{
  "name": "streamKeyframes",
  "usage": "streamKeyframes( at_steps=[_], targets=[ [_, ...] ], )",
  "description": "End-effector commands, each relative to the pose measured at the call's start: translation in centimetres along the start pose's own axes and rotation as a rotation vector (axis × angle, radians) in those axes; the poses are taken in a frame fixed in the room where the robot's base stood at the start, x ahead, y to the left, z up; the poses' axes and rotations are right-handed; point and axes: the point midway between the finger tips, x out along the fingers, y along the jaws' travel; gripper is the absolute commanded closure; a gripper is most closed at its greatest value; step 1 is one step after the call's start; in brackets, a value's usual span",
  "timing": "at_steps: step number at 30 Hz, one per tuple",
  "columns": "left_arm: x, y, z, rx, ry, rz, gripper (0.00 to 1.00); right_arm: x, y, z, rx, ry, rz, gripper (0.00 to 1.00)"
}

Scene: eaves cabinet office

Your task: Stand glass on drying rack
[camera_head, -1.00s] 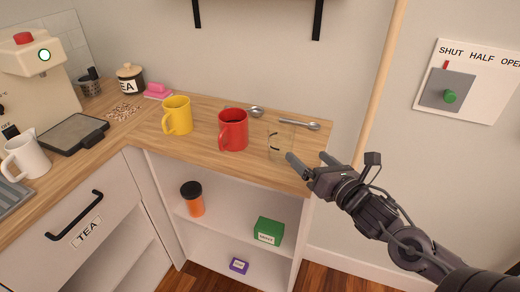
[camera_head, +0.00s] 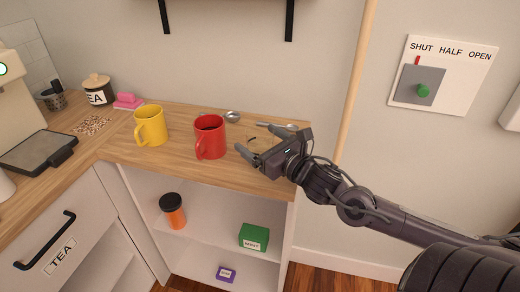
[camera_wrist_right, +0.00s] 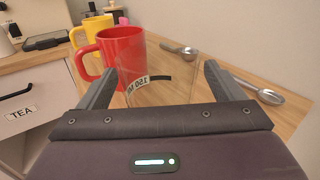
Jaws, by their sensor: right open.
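The clear glass (camera_head: 252,143) stands on the wooden counter to the right of the red mug, partly hidden by my right gripper in the head view. In the right wrist view the glass (camera_wrist_right: 160,92) shows dark printed marks and sits between the two fingers. My right gripper (camera_head: 274,144) is open, with its fingers (camera_wrist_right: 160,72) on either side of the glass. I cannot tell whether they touch it. The drying rack cannot be made out in the current views. My left gripper is not in view.
A red mug (camera_head: 210,138) stands close beside the glass, with a yellow mug (camera_head: 150,126) further left. Spoons (camera_head: 232,116) lie behind, near the wall. Below is an open shelf with an orange jar (camera_head: 175,217) and a green box (camera_head: 254,236). A wooden pole (camera_head: 355,80) stands right.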

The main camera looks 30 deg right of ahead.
Motion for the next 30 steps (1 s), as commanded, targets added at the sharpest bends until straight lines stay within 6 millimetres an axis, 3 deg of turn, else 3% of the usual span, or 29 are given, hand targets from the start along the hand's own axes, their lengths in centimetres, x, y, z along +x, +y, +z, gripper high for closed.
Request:
streamKeyframes(
  at_steps=[6,16,30],
  targets=[
    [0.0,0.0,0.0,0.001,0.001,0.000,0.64,1.6,0.0,0.0,0.001,-0.001,-0.001,0.12],
    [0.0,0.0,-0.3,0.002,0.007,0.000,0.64,1.9,0.0,0.0,0.001,0.001,0.000,0.12],
    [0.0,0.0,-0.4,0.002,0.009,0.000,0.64,1.9,0.0,0.0,0.002,-0.001,0.000,0.70]
  ],
)
